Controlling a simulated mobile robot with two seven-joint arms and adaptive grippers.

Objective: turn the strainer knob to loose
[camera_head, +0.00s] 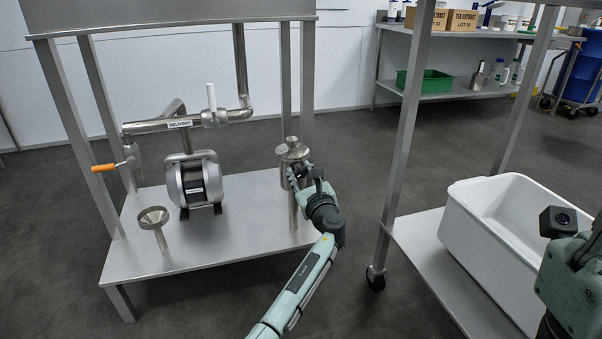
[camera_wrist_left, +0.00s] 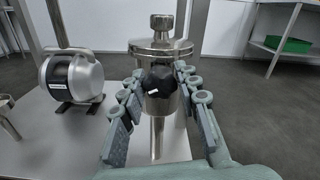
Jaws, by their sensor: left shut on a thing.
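The strainer is a steel lidded pot (camera_head: 292,152) on a post at the right end of the lower shelf. It also shows in the left wrist view (camera_wrist_left: 160,52), with a steel fitting on its lid. Its black knob (camera_wrist_left: 158,88) faces my left wrist camera and bears a short white mark, slightly tilted. My left gripper (camera_head: 297,174) is at the front of the strainer. In the left wrist view its two fingers (camera_wrist_left: 159,75) are shut on the knob, one on each side. No "loose" label is readable.
A pump (camera_head: 195,182) and a funnel (camera_head: 154,219) stand left on the shelf (camera_head: 240,235). Above them runs a pipe (camera_head: 160,125) labelled DELIVERY, with an orange-handled valve (camera_head: 104,168). A white tub (camera_head: 470,232) sits on a cart at right, beside my right arm.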

